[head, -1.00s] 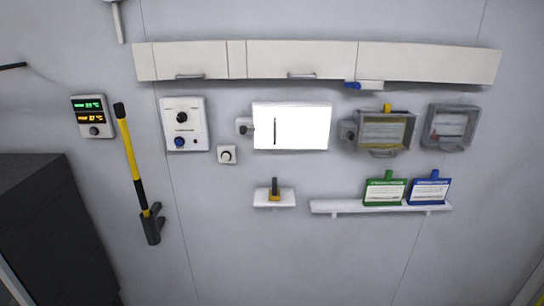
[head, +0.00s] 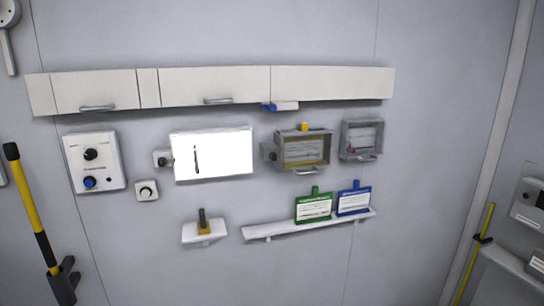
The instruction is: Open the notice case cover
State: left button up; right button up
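Two small grey framed cases hang side by side on the wall in the head view. The larger left case (head: 303,151) holds a sheet with a yellow band, has a handle at its lower edge and a yellow piece on top. The right case (head: 361,139) is smaller and shows a pale sheet behind its front, with a handle below. Both covers look closed. I cannot tell from the picture which one is the notice case. Neither of my grippers is in view.
A shelf (head: 284,230) below the cases carries a green sign (head: 313,207) and a blue sign (head: 353,200). A bright white panel (head: 213,153) hangs to the left. Wall cabinets (head: 205,87) run above. A yellow pole (head: 27,205) stands at far left. Wall right of the cases is bare.

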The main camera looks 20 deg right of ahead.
aim_at(284, 134)
jog(key=k, duration=0.55)
jog(key=z, duration=0.9)
jog(key=i, duration=1.4)
jog(key=u, duration=0.3)
